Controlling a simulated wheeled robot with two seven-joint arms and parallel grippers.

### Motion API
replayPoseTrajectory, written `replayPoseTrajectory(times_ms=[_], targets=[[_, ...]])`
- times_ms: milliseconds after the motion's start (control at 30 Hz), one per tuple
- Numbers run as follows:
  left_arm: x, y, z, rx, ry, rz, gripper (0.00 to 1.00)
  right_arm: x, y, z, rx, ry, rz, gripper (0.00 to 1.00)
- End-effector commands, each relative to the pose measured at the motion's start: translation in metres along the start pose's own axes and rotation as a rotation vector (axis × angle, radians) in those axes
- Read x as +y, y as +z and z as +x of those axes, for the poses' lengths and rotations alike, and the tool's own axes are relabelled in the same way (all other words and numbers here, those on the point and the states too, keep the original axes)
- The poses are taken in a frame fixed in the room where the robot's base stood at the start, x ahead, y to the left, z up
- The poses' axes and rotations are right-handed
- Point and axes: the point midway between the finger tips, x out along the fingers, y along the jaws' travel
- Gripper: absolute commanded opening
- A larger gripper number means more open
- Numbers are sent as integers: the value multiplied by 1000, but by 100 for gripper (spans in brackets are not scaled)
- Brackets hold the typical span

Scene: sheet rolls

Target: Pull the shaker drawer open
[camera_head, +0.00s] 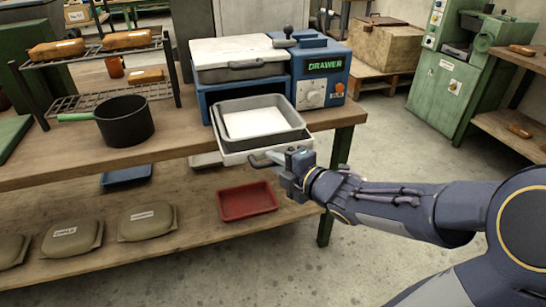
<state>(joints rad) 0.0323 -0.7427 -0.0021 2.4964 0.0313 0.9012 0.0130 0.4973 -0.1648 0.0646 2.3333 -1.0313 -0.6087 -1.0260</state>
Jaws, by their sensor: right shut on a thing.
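The shaker (323,78) is a blue machine labelled DRAWER, standing on the wooden bench. Its drawer (218,141), a pale frame holding a grey tray (258,121) with a white bottom, sticks out from the front over the bench edge. My right gripper (270,160) is at the drawer's front, shut on the handle there. The gripper body partly hides the handle and the drawer's right front corner. My left gripper is not in view.
A black pot (124,121) and a wire rack (105,96) stand on the bench to the left. A red tray (247,201) and several bags lie on the lower shelf. A green machine (455,75) stands at the right. The floor between is clear.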

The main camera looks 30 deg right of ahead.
Motion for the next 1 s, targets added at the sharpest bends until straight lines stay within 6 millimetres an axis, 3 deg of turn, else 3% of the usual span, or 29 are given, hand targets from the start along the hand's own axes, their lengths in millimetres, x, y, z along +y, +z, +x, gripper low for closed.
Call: replayPoseTrajectory(times_ms=[467, 500, 633, 1000], targets=[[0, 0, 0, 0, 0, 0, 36, -2, -2, -5, -1, -1, 0, 0], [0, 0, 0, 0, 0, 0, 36, -2, -2, -5, -1, -1, 0, 17], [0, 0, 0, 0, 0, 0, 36, -1, -2, -5, -1, -1, 0, 34], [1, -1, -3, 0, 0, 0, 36, 1, -1, -11, -3, 0, -1, 36]])
